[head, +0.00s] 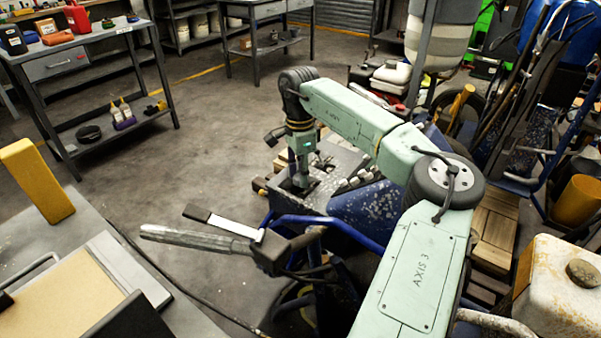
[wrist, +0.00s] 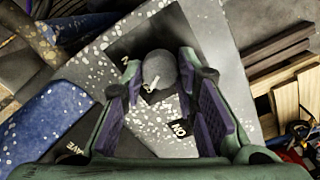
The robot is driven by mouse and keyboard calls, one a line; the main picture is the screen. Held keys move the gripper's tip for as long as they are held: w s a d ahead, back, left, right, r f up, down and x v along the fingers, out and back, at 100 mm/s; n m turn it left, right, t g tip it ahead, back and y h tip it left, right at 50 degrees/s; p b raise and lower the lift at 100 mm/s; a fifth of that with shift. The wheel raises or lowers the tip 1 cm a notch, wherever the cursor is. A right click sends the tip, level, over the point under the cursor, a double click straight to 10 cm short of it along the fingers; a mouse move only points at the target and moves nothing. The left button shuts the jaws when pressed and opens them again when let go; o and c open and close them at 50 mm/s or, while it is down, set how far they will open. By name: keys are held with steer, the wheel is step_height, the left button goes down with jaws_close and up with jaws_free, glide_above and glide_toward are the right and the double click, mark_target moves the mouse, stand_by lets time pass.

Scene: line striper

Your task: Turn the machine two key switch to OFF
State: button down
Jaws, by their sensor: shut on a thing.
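My gripper (wrist: 160,76) reaches down to the top of the speckled grey and blue line striper, and its purple-lined fingers stand on either side of a round grey key switch (wrist: 158,70). It is shut on this switch. A small light mark shows on the switch's face; I cannot tell its setting from it. A black label (wrist: 178,131) with white letters lies just below the switch, partly between the fingers. In the head view, my gripper (head: 300,178) is over the machine's grey top panel (head: 338,160), and the switch is hidden there.
Blue handlebar tubing (head: 330,225) and a grey lever grip (head: 195,238) stand in front of the panel. Wooden pallets (head: 493,225) and a stained white tank (head: 560,290) are to the right. A workbench (head: 75,45) stands at the back left, with open floor before it.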

steer(key=c, duration=1.2)
jaws_free()
steer(key=shift+c, duration=0.2)
step_height(320, 180, up, 12)
steer(key=shift+w, duration=0.15)
